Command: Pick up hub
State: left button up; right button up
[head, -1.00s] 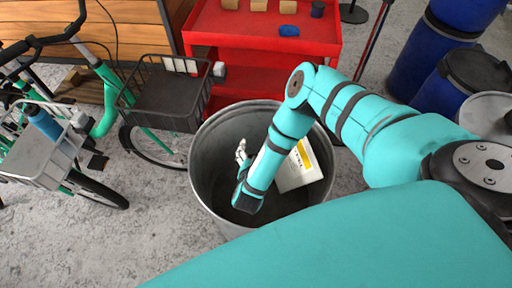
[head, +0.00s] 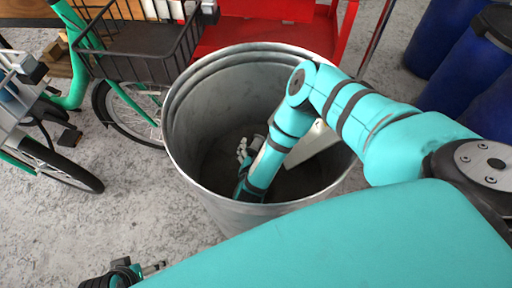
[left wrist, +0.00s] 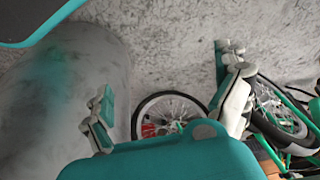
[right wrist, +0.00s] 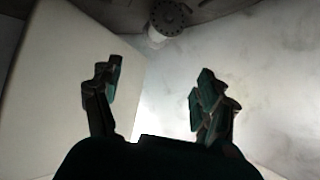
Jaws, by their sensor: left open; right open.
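The hub (right wrist: 170,16) shows at the top of the right wrist view as a dark round flange with small holes and a paler stub below it. It lies beyond my right gripper's fingertips, apart from them. My right gripper (right wrist: 157,95) is open and empty. In the head view it (head: 248,152) is down inside a grey metal bin (head: 186,105), and I cannot clearly pick out the hub there. My left gripper (head: 148,271) is at the bottom left of the head view, outside the bin. It is open and empty in the left wrist view (left wrist: 170,112).
A pale flat box (right wrist: 75,70) stands beside my right gripper; it partly shows behind the arm in the head view (head: 312,148). The bin wall surrounds the right gripper. A bike with a black basket (head: 140,68), a red cart (head: 270,33) and blue barrels (head: 455,75) stand around.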

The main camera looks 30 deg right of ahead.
aim_at(254, 150)
notch_tip(254, 150, down, 4)
jog(key=shift+f+b, duration=0.2)
jog(key=shift+b, duration=1.05)
jog(key=shift+w+d+f, duration=0.1)
jog(key=shift+w, duration=0.1)
jog(key=shift+b+x, duration=0.4)
jog(key=shift+x, duration=0.6)
jog(key=x, duration=0.1)
jog(key=b+x, duration=0.1)
jog(key=x, duration=0.1)
jog(key=b+x, duration=0.1)
jog(key=x, duration=0.1)
jog(key=shift+w+a+r, duration=0.25)
jog(key=shift+w, duration=0.1)
pick_arm(q)
jog(key=w+d+r+t+h, duration=0.1)
jog(key=w+d+r+t, duration=0.2)
jog(key=w+r+t, duration=0.4)
jog(key=w+r, duration=0.2)
jog(key=w, duration=0.1)
jog(key=shift+w+d+t+h, duration=0.15)
jog(key=shift+d+t+h, duration=0.15)
jog(key=shift+d+h, duration=0.1)
pick_arm(e)
grip_shut()
